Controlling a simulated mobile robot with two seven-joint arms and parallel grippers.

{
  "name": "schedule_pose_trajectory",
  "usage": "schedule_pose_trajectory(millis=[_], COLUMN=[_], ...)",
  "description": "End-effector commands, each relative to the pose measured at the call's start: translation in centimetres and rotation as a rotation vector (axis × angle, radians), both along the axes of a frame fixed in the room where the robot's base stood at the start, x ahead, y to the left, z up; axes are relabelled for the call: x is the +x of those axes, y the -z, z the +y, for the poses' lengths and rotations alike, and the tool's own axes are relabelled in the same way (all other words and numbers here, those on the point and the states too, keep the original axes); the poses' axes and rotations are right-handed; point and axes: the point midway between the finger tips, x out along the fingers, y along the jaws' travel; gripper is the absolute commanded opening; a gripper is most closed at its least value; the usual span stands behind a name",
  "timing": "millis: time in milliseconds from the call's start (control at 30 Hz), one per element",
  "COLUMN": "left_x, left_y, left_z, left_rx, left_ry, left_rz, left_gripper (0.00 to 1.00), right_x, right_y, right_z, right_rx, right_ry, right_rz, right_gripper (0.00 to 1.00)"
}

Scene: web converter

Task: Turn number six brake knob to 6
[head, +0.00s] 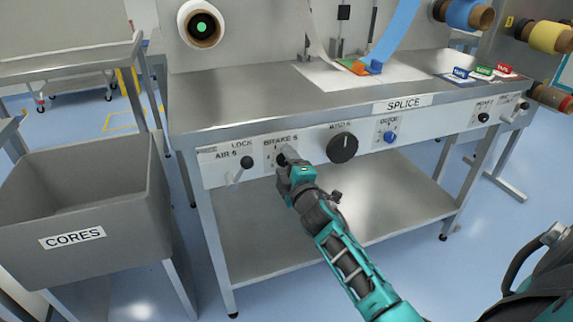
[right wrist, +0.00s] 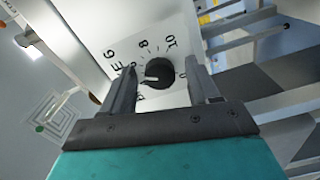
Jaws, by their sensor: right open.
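The brake knob (right wrist: 159,72) is a round black dial in the right wrist view, on a white panel with printed numbers around it. An 8 and a 10 are readable beside it. Its white pointer mark faces left in that view, and the number it points at is hard to read. My right gripper (right wrist: 163,88) is open, with one finger on each side of the knob; whether they touch it is not clear. In the head view the right gripper (head: 285,157) is at the panel under the BRAKE 6 label (head: 281,140) and mostly hides the knob. My left gripper is out of view.
The panel also carries a lock lever (head: 238,172) left of the gripper, a large black dial (head: 342,148) and a blue knob (head: 389,137) to the right. A grey CORES bin (head: 90,195) stands at left. The steel table (head: 235,98) overhangs the panel.

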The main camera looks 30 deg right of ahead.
Motion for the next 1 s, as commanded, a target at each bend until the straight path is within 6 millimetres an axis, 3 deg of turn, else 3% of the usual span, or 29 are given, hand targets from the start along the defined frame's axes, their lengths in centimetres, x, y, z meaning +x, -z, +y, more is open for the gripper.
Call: schedule_pose_trajectory(millis=[267,700,1000], left_x=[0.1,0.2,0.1], left_y=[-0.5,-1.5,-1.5], left_z=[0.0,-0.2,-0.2], left_rx=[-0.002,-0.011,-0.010], left_ry=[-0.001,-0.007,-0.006], left_rz=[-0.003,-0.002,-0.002], left_gripper=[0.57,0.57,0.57], right_x=[-2.0,-10.4,-12.5], right_y=[-0.1,0.0,0.0], right_z=[0.5,2.5,3.0], right_rx=[0.000,0.001,0.000], right_ry=[-0.001,0.002,0.000], right_rz=[0.001,0.002,0.000], right_gripper=[0.60,0.60,0.60])
